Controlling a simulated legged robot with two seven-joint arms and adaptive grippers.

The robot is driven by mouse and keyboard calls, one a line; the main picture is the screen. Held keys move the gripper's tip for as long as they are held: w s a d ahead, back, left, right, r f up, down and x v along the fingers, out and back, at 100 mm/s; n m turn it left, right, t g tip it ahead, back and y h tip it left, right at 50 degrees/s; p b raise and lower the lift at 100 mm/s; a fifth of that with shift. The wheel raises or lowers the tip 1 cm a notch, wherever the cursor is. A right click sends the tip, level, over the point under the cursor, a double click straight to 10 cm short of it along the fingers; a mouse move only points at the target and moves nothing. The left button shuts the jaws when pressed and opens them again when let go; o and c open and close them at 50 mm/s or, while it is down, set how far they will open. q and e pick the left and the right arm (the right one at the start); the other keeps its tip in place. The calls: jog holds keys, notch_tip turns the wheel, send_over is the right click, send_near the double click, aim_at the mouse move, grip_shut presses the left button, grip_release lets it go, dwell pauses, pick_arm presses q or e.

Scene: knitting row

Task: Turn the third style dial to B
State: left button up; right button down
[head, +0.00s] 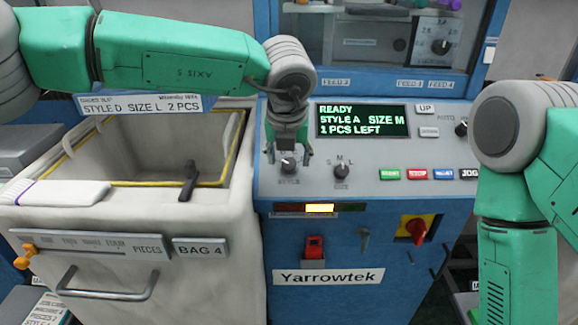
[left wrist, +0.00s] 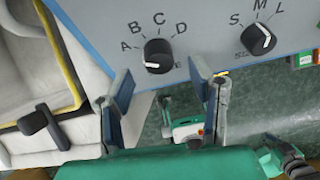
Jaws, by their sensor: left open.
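The style dial (head: 288,165) is a black knob on the grey panel of the Yarrowtek machine. In the left wrist view the style dial (left wrist: 157,55) has letters A, B, C and D around it. Its white mark sits at the lower left, towards the A side. The display (head: 362,120) reads READY, STYLE A, SIZE M, 1 PCS LEFT. My left gripper (head: 289,150) is open just over the style dial. In the left wrist view its fingers (left wrist: 160,76) point at the dial from either side, with nothing held.
The size dial (head: 341,170), marked S, M, L, is just right of the style dial. Coloured buttons (head: 416,174) and a red rotary switch (head: 416,229) are further right and lower. A cream bin (head: 140,250) labelled BAG 4 stands left, below a STYLE D sign (head: 146,104).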

aim_at(289, 165)
pick_arm(q)
jog(key=shift+x, duration=1.55)
grip_shut()
jog(key=shift+r+p, duration=0.15)
jog(key=shift+p, duration=0.3)
jog(key=m+p, duration=0.2)
jog(key=p, duration=0.2)
jog(key=m+y+p, duration=0.1)
jog(key=m+p, duration=0.2)
jog(key=p, duration=0.2)
jog(key=shift+r+y, duration=0.1)
jog(key=shift+y, duration=0.2)
jog(key=shift+m+t+y+p, duration=0.3)
jog(key=shift+m+p, duration=0.7)
jog(key=shift+m, duration=0.1)
jog(key=shift+f, duration=0.2)
